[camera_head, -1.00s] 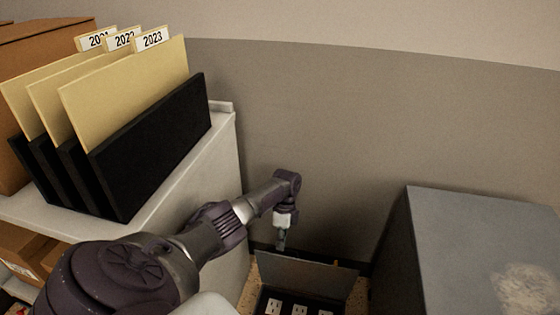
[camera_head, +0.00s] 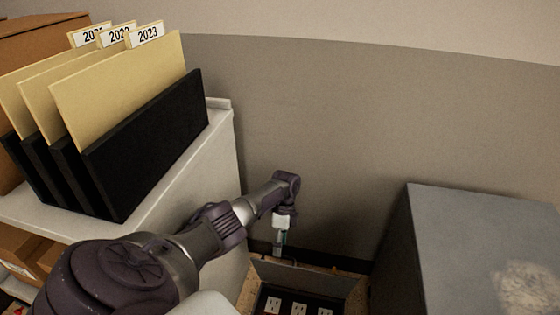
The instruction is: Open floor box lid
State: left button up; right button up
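The floor box (camera_head: 262,299) is low between the shelf and the grey cabinet, with several pale outlets showing inside it. Its dark lid (camera_head: 305,280) stands raised along the far side, tilted up, so the inside is exposed. My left gripper (camera_head: 279,246) points down at the left part of the lid's upper edge. Its fingers are small and partly hidden behind or against the lid, so I cannot tell whether they are open or touching it. The bottom of the box is cut off by the picture edge. My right gripper is not in view.
A pale shelf (camera_head: 222,150) at the left bears black file holders (camera_head: 150,150) with tan folders and a cardboard box (camera_head: 40,40). A grey cabinet (camera_head: 450,250) stands at the right. The wall (camera_head: 330,120) closes off the back.

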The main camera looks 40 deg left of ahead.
pick_arm(q)
jog(key=shift+f, duration=0.3)
jog(key=v, duration=1.2)
jog(key=shift+r, duration=0.3)
